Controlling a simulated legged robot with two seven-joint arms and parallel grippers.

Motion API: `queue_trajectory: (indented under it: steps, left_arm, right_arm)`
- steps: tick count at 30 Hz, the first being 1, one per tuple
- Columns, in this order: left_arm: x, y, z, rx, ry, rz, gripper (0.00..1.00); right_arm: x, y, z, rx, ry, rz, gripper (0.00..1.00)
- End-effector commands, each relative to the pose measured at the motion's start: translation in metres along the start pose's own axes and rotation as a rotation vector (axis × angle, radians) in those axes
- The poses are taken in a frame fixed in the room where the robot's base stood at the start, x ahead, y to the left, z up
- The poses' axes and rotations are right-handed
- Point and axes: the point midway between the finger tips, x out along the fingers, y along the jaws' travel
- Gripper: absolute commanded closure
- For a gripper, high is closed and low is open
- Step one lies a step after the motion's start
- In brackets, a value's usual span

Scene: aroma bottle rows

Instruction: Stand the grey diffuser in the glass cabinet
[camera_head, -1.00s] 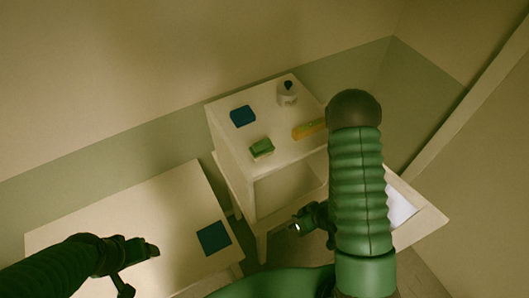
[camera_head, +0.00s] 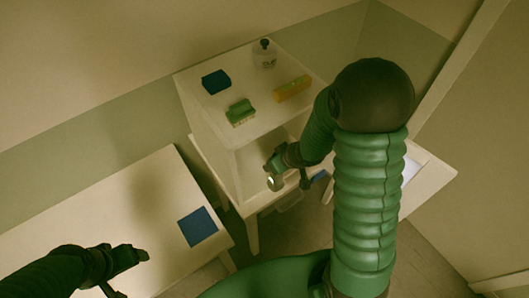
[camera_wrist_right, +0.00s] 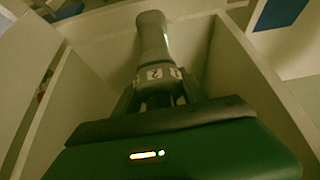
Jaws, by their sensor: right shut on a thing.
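My right gripper (camera_wrist_right: 162,95) is shut on the grey diffuser (camera_wrist_right: 153,45), a slim cylinder with a pale label marked "2" in the right wrist view. Pale walls surround it there on both sides. In the head view my right gripper (camera_head: 288,172) is at the open front of the white cabinet (camera_head: 190,100), below its top. The diffuser is not clear in the head view. Whether it touches the cabinet floor cannot be seen. My left gripper (camera_head: 130,272) is open and empty over the low table at the left.
On the cabinet top are a blue box (camera_head: 216,82), a green brush-like block (camera_head: 240,112), a yellow item (camera_head: 292,89) and a dark-capped bottle (camera_head: 264,58). A blue square (camera_head: 197,226) lies on the otherwise bare low table (camera_head: 130,205). Another pale surface (camera_head: 428,180) stands at right.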

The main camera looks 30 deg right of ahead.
Motion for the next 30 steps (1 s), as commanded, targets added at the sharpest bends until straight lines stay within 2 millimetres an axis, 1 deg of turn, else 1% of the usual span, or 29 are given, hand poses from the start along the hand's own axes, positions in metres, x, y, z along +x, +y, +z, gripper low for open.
queue_trajectory:
  steps: [1, 5, 12, 14, 22, 23, 27, 30]
  left_arm:
    - [-0.003, 0.0, -0.001, 0.0, -0.001, 0.0, 0.27]
    - [-0.005, 0.0, -0.001, 0.0, -0.001, 0.0, 0.27]
    - [-0.018, 0.0, -0.004, 0.0, -0.001, 0.0, 0.27]
    - [-0.012, 0.0, -0.003, 0.0, -0.001, 0.0, 0.27]
    - [-0.011, 0.0, -0.002, 0.0, -0.001, 0.0, 0.27]
    - [-0.012, 0.0, -0.002, 0.0, -0.001, 0.0, 0.27]
    - [-0.012, 0.0, -0.003, 0.0, -0.001, 0.0, 0.27]
    - [-0.012, 0.0, -0.003, 0.0, -0.001, 0.0, 0.27]
  right_arm:
    - [0.003, -0.001, -0.007, -0.001, 0.0, -0.002, 1.0]
    - [0.009, 0.0, -0.018, 0.0, 0.0, -0.001, 1.0]
    - [0.029, 0.0, -0.055, 0.0, 0.001, -0.002, 1.0]
    - [0.037, -0.001, -0.049, -0.001, -0.001, -0.002, 1.0]
    - [0.038, 0.0, -0.048, 0.001, 0.001, -0.001, 1.0]
    - [0.037, 0.0, -0.049, 0.001, 0.0, -0.001, 0.48]
    - [0.037, 0.0, -0.049, 0.001, 0.0, -0.002, 0.3]
    - [0.036, 0.0, -0.049, 0.001, 0.0, -0.001, 0.3]
